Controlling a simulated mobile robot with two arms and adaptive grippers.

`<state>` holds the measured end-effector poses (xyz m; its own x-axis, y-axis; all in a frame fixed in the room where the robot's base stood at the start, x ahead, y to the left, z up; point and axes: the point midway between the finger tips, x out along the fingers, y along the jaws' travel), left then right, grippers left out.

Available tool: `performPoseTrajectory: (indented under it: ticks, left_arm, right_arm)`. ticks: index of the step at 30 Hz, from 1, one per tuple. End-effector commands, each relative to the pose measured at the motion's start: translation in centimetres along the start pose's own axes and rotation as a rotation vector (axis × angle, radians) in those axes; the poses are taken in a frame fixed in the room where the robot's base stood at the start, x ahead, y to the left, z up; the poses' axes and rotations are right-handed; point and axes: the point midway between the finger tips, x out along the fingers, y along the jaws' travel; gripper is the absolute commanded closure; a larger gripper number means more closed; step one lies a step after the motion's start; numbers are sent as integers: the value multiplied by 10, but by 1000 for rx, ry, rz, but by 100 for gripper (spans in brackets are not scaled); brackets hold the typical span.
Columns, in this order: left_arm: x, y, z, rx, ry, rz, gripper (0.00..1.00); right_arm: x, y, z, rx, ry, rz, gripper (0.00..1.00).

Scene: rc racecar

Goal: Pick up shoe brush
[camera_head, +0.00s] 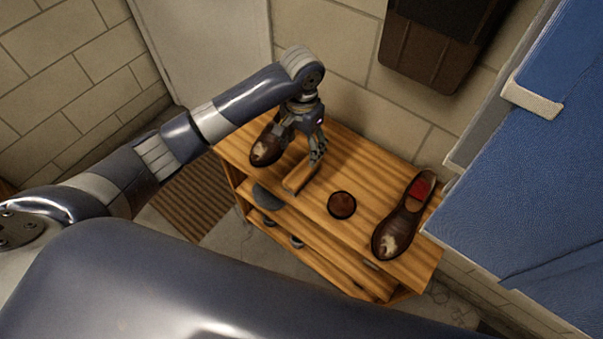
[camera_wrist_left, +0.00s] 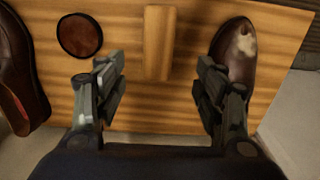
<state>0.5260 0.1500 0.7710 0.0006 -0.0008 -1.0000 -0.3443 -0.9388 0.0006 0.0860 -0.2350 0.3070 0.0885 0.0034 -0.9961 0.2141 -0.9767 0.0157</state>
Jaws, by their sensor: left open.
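The shoe brush (camera_head: 299,178) is a light wooden block lying on top of a wooden shoe bench (camera_head: 365,182). It also shows in the left wrist view (camera_wrist_left: 158,40), pointing away from me. My left gripper (camera_head: 317,157) is over the bench beside the brush, fingers pointing down. In the left wrist view my left gripper (camera_wrist_left: 158,72) is open, one finger on each side of the brush's near end, with visible gaps. Nothing is held. I cannot tell how high the fingertips are above the bench. My right gripper is not in view.
A round dark red tin (camera_head: 341,205) and another shoe (camera_head: 400,222) are to the right. The wall is behind the bench, and a blue panel (camera_head: 540,180) rises at the right.

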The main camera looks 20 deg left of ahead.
Motion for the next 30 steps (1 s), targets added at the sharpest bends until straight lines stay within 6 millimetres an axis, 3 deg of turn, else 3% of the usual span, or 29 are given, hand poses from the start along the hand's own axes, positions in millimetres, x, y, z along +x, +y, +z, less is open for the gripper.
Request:
performPoseTrajectory:
  ticks: [6,14,22,30]
  left_arm:
    - [34,0,1,-4,-7,0,37]
    - [57,0,2,-2,-4,-1,37]
    - [95,3,6,-3,-4,-1,37]
    - [105,3,6,-1,-1,-1,37]
  right_arm:
    - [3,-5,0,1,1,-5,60]
    - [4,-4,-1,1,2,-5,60]
    - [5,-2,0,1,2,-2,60]
    - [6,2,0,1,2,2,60]
